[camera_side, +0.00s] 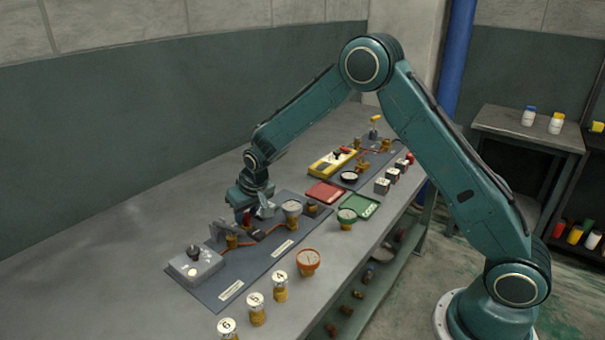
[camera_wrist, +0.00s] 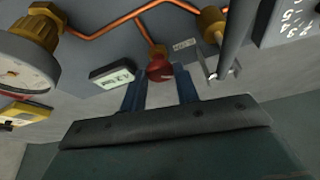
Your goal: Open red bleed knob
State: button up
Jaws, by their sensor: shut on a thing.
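The red bleed knob (camera_wrist: 159,67) is a small round red knob at the end of a copper pipe branch, at the middle of the wrist view. My gripper (camera_wrist: 160,83) has its two blue fingers on either side of it and is shut on it. In the side view my gripper (camera_side: 247,212) points down at the dark blue-grey panel (camera_side: 216,291) on the bench. The knob is mostly hidden there by the fingers and nearby parts.
The panel carries copper pipes (camera_wrist: 110,29), a white-faced gauge (camera_wrist: 18,72), a small display (camera_wrist: 113,76) beside my left finger, and a grey bar (camera_wrist: 232,45) to the right. Numbered cans (camera_side: 257,310) and an orange-rimmed gauge (camera_side: 308,261) stand near the bench's front edge.

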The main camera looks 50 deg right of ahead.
jog(key=n+y, duration=0.1)
jog(key=n, duration=0.3)
jog(key=n+y, duration=0.1)
jog(key=n, duration=0.1)
jog(key=shift+d+n+y, duration=0.25)
jog(key=shift+n+y, duration=0.05)
jog(key=shift+n, duration=0.1)
jog(key=o, duration=1)
jog(key=shift+c, duration=0.2)
jog(key=shift+g, duration=0.3)
jog(key=shift+r, duration=0.1)
jog(key=v, duration=1.3)
jog(key=shift+s+r, duration=0.2)
jog(key=shift+r, duration=0.05)
